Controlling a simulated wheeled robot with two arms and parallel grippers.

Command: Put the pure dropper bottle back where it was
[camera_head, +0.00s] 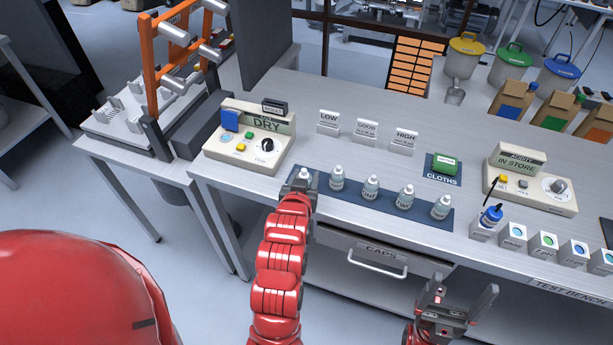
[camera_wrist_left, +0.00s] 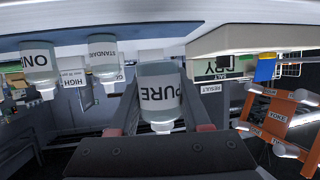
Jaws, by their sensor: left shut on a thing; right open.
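The pure dropper bottle (camera_wrist_left: 160,95), white with a label reading PURE, is between the fingers of my left gripper (camera_wrist_left: 160,120) in the left wrist view, which is upside down. In the head view my left gripper (camera_head: 299,183) is shut on it at the left end of the dark blue mat (camera_head: 322,188), hiding most of the bottle. I cannot tell whether its base touches the mat. Several similar bottles stand in a row to its right, the nearest (camera_head: 337,179) close by. My right gripper (camera_head: 455,297) is open and empty in front of the bench.
A tester reading DRY (camera_head: 245,140) stands behind left of my left gripper. LOW (camera_head: 328,121), GOOD and HIGH signs stand behind the row. The CAPS drawer (camera_head: 375,255) is below.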

